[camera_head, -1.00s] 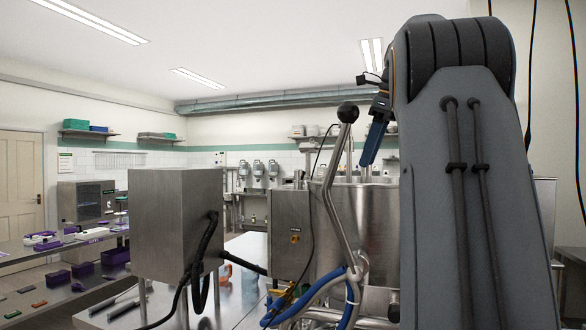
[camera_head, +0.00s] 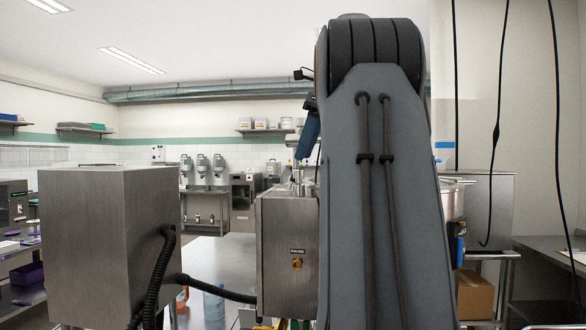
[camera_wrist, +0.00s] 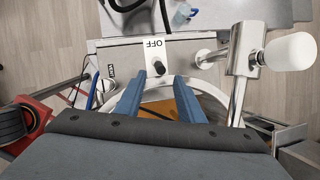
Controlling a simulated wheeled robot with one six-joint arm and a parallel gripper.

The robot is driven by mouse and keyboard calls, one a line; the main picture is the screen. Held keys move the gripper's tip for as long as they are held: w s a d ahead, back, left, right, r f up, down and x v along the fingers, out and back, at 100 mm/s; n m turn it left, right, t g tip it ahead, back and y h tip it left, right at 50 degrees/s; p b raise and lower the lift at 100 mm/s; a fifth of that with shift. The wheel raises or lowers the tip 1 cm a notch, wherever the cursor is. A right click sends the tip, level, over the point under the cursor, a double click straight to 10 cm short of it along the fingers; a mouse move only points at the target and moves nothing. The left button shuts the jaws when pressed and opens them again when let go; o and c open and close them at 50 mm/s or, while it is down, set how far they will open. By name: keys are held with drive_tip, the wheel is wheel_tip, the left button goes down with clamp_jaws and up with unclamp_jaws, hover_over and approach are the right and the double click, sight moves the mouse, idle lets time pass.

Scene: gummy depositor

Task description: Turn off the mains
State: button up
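In the wrist view, a white label reading OFF (camera_wrist: 154,44) sits on a steel housing above a round black knob (camera_wrist: 160,66). A second small label (camera_wrist: 110,72) lies to its left, too small to read surely. My gripper (camera_wrist: 158,79) is open and empty, its two blue fingers apart with the knob just beyond and between their tips. I cannot tell whether they touch it. In the head view, the blue fingers (camera_head: 308,135) show left of my arm, above a steel box (camera_head: 283,235) with a brass fitting. My arm hides what lies behind it.
A large steel cabinet (camera_head: 110,240) with black cables stands close at left. In the wrist view, a lever with a white knob (camera_wrist: 291,52) rises right of my fingers, beside a round steel rim. A cardboard box (camera_head: 475,296) is at lower right. Free floor shows in the wrist view.

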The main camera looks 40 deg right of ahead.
sight(293, 179)
drive_tip(key=shift+p+x, duration=0.55)
drive_tip(key=shift+x, duration=2.5)
drive_tip(key=shift+a, duration=0.1)
clamp_jaws()
